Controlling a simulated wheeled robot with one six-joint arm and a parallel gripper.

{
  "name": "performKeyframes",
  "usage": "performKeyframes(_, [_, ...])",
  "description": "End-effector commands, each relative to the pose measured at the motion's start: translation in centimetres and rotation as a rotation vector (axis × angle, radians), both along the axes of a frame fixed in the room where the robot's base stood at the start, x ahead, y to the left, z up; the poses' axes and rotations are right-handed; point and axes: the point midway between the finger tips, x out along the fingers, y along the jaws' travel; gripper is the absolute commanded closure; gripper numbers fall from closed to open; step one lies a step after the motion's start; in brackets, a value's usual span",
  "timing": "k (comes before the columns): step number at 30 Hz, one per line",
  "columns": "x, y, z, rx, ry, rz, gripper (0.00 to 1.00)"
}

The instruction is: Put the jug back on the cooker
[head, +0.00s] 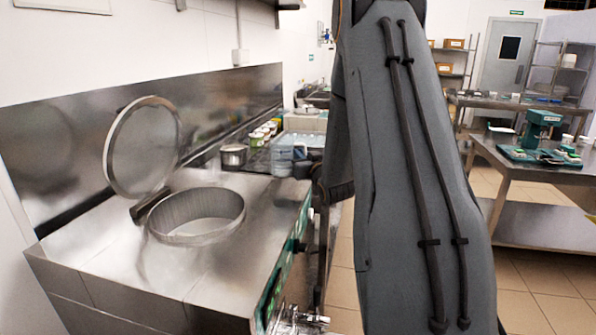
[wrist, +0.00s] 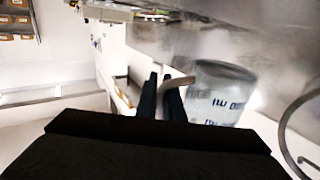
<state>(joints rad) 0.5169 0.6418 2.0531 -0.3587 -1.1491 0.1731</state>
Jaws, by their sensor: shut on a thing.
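The jug (wrist: 215,98) is translucent with blue lettering. It shows right of centre in the wrist view, beside a steel surface. My gripper (wrist: 163,86) is shut on the jug's pale handle (wrist: 181,80), with its two dark fingers close together. The jug looks tilted in that view, but I cannot tell its true lean.
Several small tubs line the back wall. A steel table (head: 535,172) with a green machine (head: 543,122) is at the right. Tiled floor between is clear.

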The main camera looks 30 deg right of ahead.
Motion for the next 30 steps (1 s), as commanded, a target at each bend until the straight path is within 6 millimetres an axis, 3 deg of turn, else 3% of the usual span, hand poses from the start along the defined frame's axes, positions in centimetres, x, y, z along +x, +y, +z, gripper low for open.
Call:
performKeyframes(15, [0.0,0.0,-4.7,0.001,0.000,0.002,1.00])
performKeyframes(30, [0.1,0.0,-5.6,0.000,-0.001,0.001,1.00])
